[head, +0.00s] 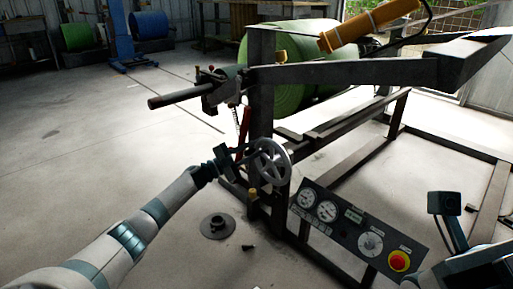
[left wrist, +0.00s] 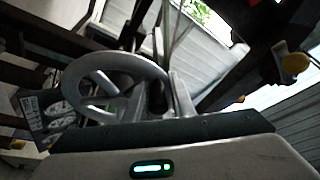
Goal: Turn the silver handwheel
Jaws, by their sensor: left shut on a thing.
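The silver handwheel (head: 272,163) is a spoked metal wheel on the dark machine frame, near the middle of the head view. In the left wrist view its rim (left wrist: 85,68) stands just beyond my gripper body. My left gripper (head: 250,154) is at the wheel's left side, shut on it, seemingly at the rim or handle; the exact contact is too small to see. The fingertips are partly hidden in both views. Part of my right arm (head: 444,203) shows at the lower right of the head view; its fingers cannot be made out clearly.
A control panel (head: 352,232) with gauges and a red stop button (head: 399,261) is right of and below the wheel. A green roll (head: 290,70) sits behind the frame post (head: 262,100). A dark flanged disc (head: 217,226) lies on the floor. Floor at left is clear.

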